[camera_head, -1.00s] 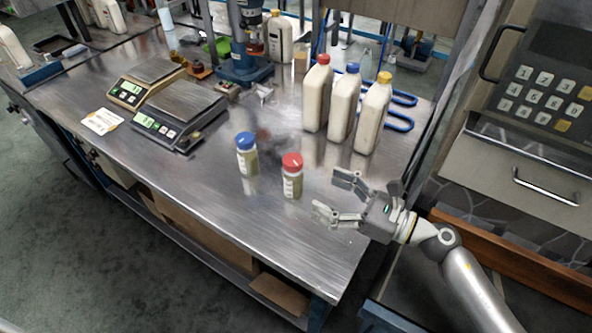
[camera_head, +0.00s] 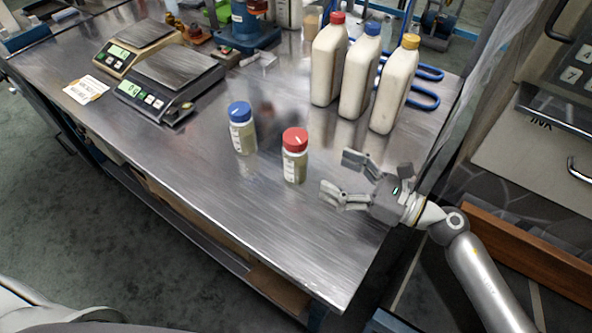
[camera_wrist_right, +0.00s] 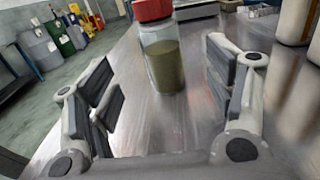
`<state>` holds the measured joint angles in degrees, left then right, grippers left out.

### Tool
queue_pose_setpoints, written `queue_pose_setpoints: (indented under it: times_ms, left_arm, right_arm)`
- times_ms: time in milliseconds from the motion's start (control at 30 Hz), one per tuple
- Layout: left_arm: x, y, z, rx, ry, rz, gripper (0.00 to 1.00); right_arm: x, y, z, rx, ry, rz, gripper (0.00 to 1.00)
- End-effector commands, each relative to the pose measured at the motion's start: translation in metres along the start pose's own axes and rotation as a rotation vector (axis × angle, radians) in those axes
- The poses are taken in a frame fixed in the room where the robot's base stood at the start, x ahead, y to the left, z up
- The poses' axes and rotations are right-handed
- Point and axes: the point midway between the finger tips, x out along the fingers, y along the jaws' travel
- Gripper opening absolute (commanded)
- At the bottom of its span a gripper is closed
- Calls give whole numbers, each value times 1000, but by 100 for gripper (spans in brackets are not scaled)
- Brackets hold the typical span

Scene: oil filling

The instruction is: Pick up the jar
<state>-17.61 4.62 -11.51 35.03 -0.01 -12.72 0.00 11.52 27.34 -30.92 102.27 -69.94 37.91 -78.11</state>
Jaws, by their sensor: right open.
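A red-capped jar (camera_head: 294,158) with greenish contents stands upright on the metal bench. A similar blue-capped jar (camera_head: 242,130) stands to its left and a little farther back. My right gripper (camera_head: 344,178) is open and empty, just right of the red-capped jar, with its fingers pointing toward it. In the right wrist view the red-capped jar (camera_wrist_right: 163,55) shows ahead, between the open fingers (camera_wrist_right: 165,95), and its cap is cut off by the top edge. The fingers do not touch it. My left gripper is not in view.
Three tall white bottles with red (camera_head: 328,62), blue (camera_head: 359,75) and yellow (camera_head: 394,88) caps stand behind my right gripper. Two scales, one black (camera_head: 170,85) and one yellowish (camera_head: 140,45), stand at the left. The bench (camera_head: 240,215) is clear in front of the jars.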

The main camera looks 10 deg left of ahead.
Motion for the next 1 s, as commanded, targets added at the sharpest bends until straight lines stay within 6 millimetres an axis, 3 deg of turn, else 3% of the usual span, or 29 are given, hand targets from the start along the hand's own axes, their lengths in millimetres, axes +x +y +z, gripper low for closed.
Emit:
queue_pose_setpoints:
  times_ms: [67, 300, 567, 833, 1000]
  left_arm:
    - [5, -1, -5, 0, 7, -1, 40]
    - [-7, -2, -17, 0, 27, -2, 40]
    - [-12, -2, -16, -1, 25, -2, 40]
    - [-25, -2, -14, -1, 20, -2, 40]
    - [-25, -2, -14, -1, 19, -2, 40]
  right_arm:
    - [4, 0, -5, 0, -2, 0, 76]
    - [40, 0, -1, 2, -4, 1, 76]
    - [62, 0, -1, 1, -2, 0, 76]
    - [101, -1, 2, 1, -2, 0, 76]
    - [109, 0, 0, 0, 0, 0, 76]
